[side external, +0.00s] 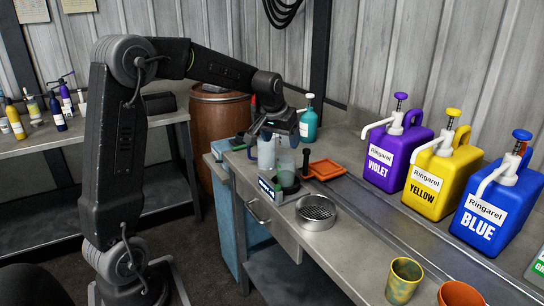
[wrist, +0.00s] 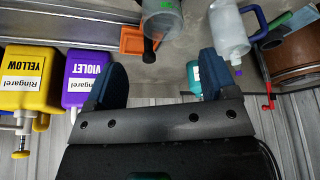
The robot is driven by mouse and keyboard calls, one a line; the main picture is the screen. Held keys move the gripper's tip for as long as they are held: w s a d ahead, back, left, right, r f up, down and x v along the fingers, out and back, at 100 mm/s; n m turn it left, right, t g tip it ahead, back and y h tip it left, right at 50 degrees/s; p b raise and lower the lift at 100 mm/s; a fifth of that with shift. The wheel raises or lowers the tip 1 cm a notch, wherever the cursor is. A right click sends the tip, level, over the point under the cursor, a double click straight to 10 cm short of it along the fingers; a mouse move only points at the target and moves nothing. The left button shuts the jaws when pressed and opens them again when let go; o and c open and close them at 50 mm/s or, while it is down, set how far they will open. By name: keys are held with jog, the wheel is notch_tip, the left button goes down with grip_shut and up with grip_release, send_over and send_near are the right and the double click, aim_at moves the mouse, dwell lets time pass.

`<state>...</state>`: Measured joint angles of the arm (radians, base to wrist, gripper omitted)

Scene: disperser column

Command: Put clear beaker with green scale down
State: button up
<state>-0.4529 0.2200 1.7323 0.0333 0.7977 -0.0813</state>
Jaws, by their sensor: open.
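A clear, slightly greenish beaker (side external: 286,166) stands at the grey box with a white label near the bench's left edge. It also shows at the top of the wrist view (wrist: 160,20), where its upper end is cut off. Its scale marks are too small to read. My gripper (side external: 279,132) is above and close to the beaker in the side view. In the wrist view my gripper (wrist: 160,82) is open, with its two dark blue fingers wide apart. Nothing is between the fingers, and the beaker is apart from them.
A whitish translucent jug (side external: 266,152) stands close beside the beaker. An orange tray (side external: 326,169), a teal bottle (side external: 308,124) and a round metal sieve (side external: 315,212) are nearby. Violet (side external: 396,155), yellow (side external: 440,175) and blue (side external: 492,208) pump canisters line the right side.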

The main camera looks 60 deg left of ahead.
jog(key=s+d+r+m, duration=0.1)
jog(key=s+d+r, duration=0.1)
jog(key=s+d, duration=0.35)
jog(key=s+d+r+m, duration=0.2)
jog(key=s+d+r, duration=0.15)
jog(key=d, duration=0.35)
jog(key=s+d+f+m+h, duration=0.1)
jog(key=s+d, duration=0.3)
jog(key=s, duration=0.3)
jog(key=s+d+f+m+t+h, duration=0.1)
jog(key=s+d+f+m, duration=0.1)
jog(key=s+d, duration=0.3)
jog(key=s, duration=0.3)
jog(key=shift+f+t, duration=0.3)
jog(key=shift+w, duration=0.1)
jog(key=shift+c, duration=0.4)
